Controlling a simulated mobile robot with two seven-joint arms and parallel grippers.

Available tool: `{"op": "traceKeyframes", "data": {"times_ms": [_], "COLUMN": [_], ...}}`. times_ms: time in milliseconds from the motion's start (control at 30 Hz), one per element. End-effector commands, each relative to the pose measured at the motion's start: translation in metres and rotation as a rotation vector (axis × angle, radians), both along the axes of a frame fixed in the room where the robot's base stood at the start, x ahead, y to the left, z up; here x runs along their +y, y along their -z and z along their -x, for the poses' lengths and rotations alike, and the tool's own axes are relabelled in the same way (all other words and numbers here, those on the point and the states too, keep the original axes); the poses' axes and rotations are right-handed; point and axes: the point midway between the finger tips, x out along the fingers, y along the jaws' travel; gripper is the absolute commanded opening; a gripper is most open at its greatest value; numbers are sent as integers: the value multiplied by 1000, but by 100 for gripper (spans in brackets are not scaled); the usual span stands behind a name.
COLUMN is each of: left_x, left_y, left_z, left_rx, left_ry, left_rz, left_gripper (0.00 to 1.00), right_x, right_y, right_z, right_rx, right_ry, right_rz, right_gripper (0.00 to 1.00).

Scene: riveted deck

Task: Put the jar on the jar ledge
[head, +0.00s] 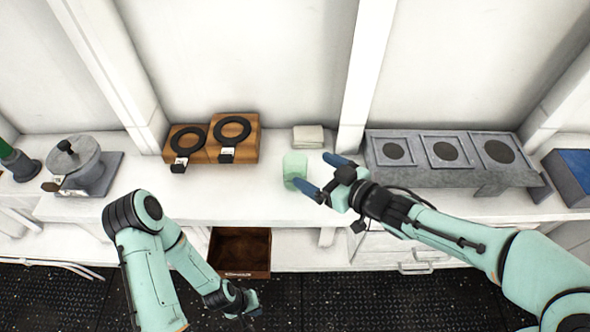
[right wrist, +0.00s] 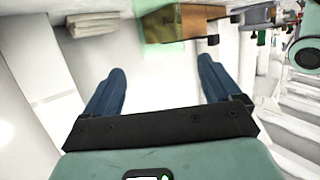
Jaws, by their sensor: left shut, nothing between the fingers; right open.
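The jar (head: 295,166) is a pale green, see-through cylinder standing upright on the white counter. My right gripper (head: 324,174) is open, just right of the jar, with its blue fingers pointing towards it. In the right wrist view the jar (right wrist: 156,22) shows as a green patch beyond the open fingertips (right wrist: 162,70), with nothing between them. A grey unit (head: 450,178) with three framed dark discs stands at the right; no label shows whether it is the jar ledge. My left gripper (head: 247,303) is shut and empty, low in front of the counter.
Wooden blocks with black rings (head: 232,130) stand left of the jar. A pale stack (head: 308,136) lies behind it. A grey lidded pot (head: 80,165) is at far left and a blue-topped box (head: 572,172) at far right. An open brown drawer (head: 240,245) is below the counter.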

Motion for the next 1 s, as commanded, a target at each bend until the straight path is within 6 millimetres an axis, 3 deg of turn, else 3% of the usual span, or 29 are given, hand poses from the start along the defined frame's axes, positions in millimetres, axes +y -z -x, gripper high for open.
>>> {"op": "traceKeyframes", "data": {"times_ms": [100, 367, 667, 1000], "left_x": [0, 0, 0, 0], "left_y": [12, 18, 32, 32], "left_z": [14, 19, 33, 32], "left_rx": [16, 21, 37, 36], "left_ry": [0, 0, 0, 0], "left_rz": [0, 0, 0, -1], "left_gripper": [0, 0, 0, 0], "right_x": [16, 30, 61, 64], "right_y": [13, 17, 33, 33], "right_z": [-12, -27, -51, -57], "right_rx": [8, 5, 6, 3], "right_ry": [-4, -1, -2, 1], "right_rz": [-2, -2, -2, -1], "right_gripper": [91, 91, 91, 87]}}
